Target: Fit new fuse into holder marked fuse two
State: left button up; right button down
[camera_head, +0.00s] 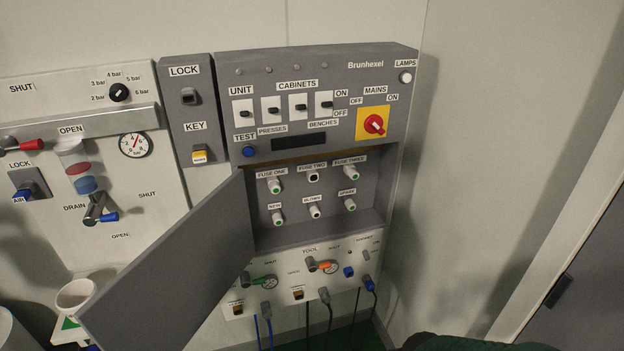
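The holder marked fuse two (313,177) is in the middle of the upper row inside the open fuse compartment. It shows a dark opening and no green tip. Fuse one (274,186) and fuse three (351,171) have white bodies with green tips. In the lower row, the position marked new holds a white fuse with a green tip (278,219). The position marked blown holds a pale fuse (315,212), and the one marked spare holds a green-tipped fuse (350,205). Neither of my grippers is in view.
The compartment's grey door (180,270) stands open, swung out to the left. Above are cabinet switches (301,105) and a red mains knob (374,124). Below is a panel with valves and hoses (320,268). A white cup (76,295) is at lower left.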

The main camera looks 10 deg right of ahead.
aim_at(277, 217)
jog(key=i+l+z, duration=0.45)
jog(key=i+z, duration=0.3)
jog(key=k, duration=0.1)
